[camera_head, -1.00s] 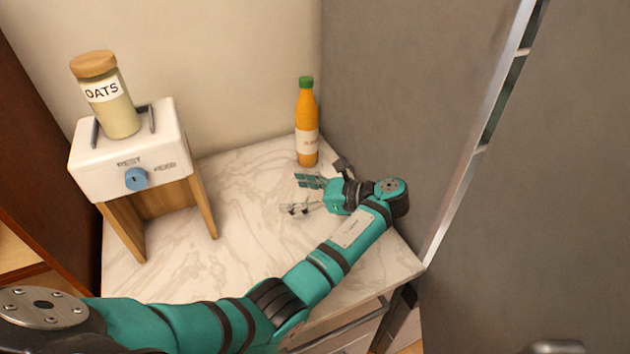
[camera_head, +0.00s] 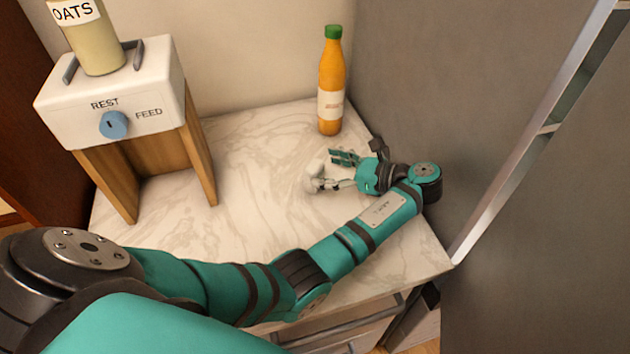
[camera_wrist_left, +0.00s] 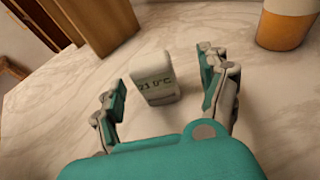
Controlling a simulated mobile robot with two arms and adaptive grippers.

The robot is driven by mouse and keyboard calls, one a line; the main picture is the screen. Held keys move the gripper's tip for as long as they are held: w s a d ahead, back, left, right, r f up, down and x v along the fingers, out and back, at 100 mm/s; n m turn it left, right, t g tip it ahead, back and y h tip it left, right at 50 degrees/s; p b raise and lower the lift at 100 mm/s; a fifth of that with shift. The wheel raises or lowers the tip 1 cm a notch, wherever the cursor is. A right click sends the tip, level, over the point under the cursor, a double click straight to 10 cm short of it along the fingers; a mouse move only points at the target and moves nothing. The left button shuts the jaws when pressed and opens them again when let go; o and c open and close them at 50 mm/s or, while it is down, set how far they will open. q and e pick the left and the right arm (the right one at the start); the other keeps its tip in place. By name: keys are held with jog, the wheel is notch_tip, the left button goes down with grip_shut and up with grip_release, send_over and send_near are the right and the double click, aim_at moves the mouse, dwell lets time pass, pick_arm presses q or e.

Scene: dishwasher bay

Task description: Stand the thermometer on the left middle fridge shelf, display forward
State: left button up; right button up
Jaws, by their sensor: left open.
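The thermometer is a small white block that stands on the marble counter, its display reading 21.0°C toward my left wrist camera (camera_wrist_left: 155,82). In the head view it is a pale shape (camera_head: 312,178) at the fingertips, partly covered by them. My left gripper (camera_head: 332,171) is open, low over the counter. In the left wrist view its fingers (camera_wrist_left: 160,75) lie to either side of the thermometer, with gaps visible. The fridge (camera_head: 540,200) is the grey body at right; its middle shelf cannot be made out. My right gripper is not in view.
An orange bottle (camera_head: 330,85) with a green cap stands behind the gripper, beside a grey panel. A white REST/FEED box on wooden legs (camera_head: 115,95), with an oats jar (camera_head: 95,45) on top, stands at left. The counter (camera_head: 250,190) between is clear.

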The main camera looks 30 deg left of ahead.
aim_at(321, 168)
pick_arm(q)
jog(key=a, duration=0.1)
jog(key=a+p, duration=0.1)
jog(key=a, duration=0.1)
jog(key=shift+s+a+f, duration=0.1)
jog(key=shift+s+f, duration=0.05)
jog(key=shift+s, duration=0.25)
jog(key=x, duration=0.1)
jog(key=p+x, duration=0.1)
jog(key=x, duration=0.1)
jog(key=shift+s+a+p, duration=0.25)
jog(key=shift+s+p, duration=0.05)
jog(key=shift+p, duration=0.05)
jog(key=shift+a, duration=0.35)
jog(key=shift+d, duration=0.1)
jog(key=c, duration=0.4)
grip_shut()
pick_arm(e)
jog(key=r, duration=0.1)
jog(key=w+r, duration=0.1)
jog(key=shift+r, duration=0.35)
